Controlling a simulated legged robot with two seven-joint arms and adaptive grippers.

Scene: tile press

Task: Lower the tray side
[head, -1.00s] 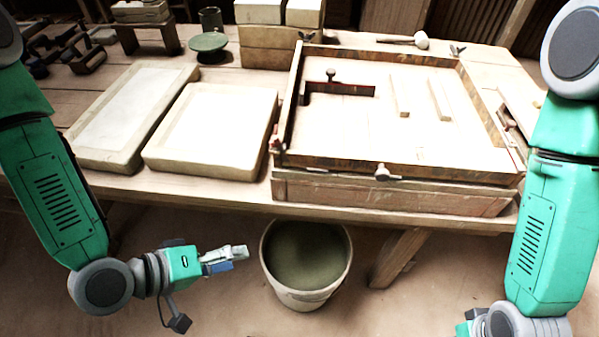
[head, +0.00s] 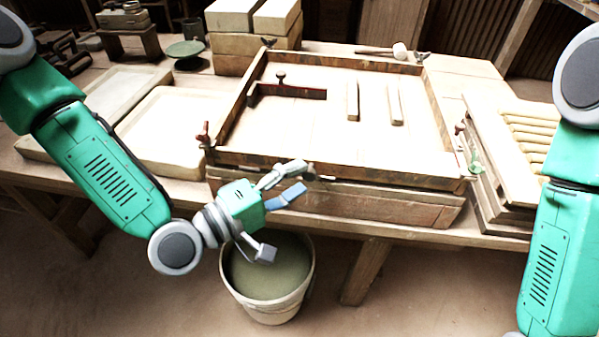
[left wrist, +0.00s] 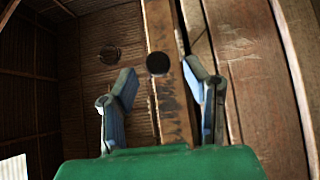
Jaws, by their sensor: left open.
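The tray (head: 325,120) is a shallow square wooden box with dark, rusty-edged walls on the bench. Its near side (head: 400,177) stands upright. My left gripper (head: 298,178) is open just in front of that side, with its fingers pointing right and toward it. In the left wrist view, a dark round knob (left wrist: 158,63) sits on the rusty side strip (left wrist: 172,100), between and beyond the open fingertips (left wrist: 158,75). The fingers do not visibly touch it. In the head view the gripper largely covers the knob. My right arm shows at the right; its gripper is out of frame.
A red-handled catch (head: 203,133) is at the tray's near left corner and a green one (head: 476,168) at the near right. A bucket (head: 268,290) stands below my left gripper. Pale slabs (head: 180,130) lie left, a slatted rack (head: 525,135) right.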

